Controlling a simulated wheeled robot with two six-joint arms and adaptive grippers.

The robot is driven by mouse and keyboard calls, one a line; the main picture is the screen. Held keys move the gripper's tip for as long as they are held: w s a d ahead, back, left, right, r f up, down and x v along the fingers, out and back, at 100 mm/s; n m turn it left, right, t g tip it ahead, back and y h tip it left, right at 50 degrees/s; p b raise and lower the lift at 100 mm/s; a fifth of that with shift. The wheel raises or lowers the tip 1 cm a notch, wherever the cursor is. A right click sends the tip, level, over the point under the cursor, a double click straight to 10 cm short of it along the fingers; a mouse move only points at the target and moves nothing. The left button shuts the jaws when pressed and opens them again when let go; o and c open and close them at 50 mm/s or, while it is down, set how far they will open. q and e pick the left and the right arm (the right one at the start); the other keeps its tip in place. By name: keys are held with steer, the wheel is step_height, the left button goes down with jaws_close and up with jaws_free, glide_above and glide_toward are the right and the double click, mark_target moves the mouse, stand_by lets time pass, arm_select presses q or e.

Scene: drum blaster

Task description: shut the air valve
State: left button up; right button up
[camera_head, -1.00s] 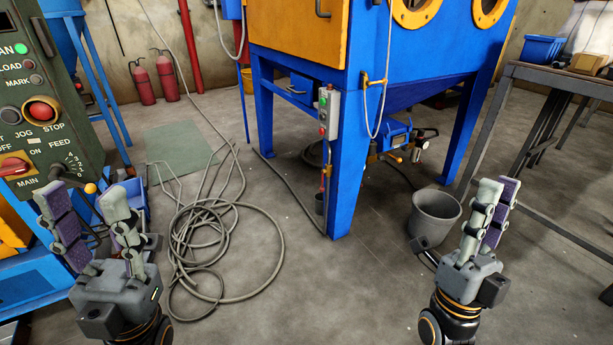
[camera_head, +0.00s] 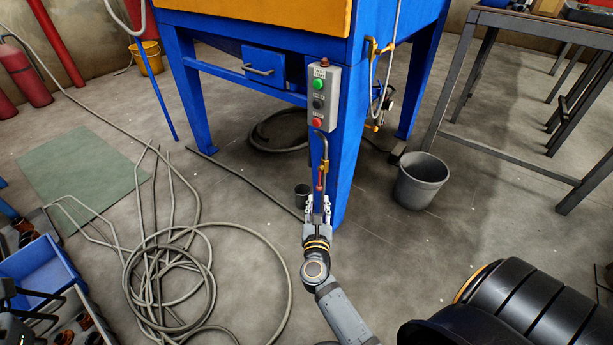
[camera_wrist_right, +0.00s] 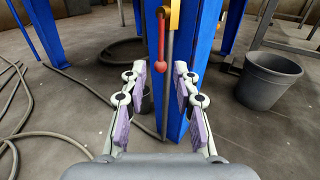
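The air valve is a small red lever (camera_head: 320,180) with a yellow body on a thin pipe at the front blue leg of the cabinet. In the right wrist view the red lever (camera_wrist_right: 162,42) hangs down beside the pipe, below the yellow body (camera_wrist_right: 173,14). My right gripper (camera_head: 318,212) is just below the lever in the head view. In the right wrist view its fingers (camera_wrist_right: 162,92) are spread, with the pipe and leg seen between them and the lever ahead. It holds nothing. My left gripper is not in view.
A control box (camera_head: 322,98) with buttons hangs above the valve. A small dark cup (camera_head: 302,195) stands left of the leg and a grey bucket (camera_head: 421,181) right. A hose coil (camera_head: 165,275) covers the floor at left. A metal table (camera_head: 530,115) stands right.

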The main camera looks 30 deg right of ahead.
mark_target(319, 181)
steer(key=b+x, duration=0.2)
steer(key=x, duration=0.7)
steer(key=shift+w+d, duration=0.25)
steer(key=shift+w, duration=0.1)
steer(key=shift+w+d, duration=0.15)
steer(key=shift+c, duration=0.2)
jaws_close()
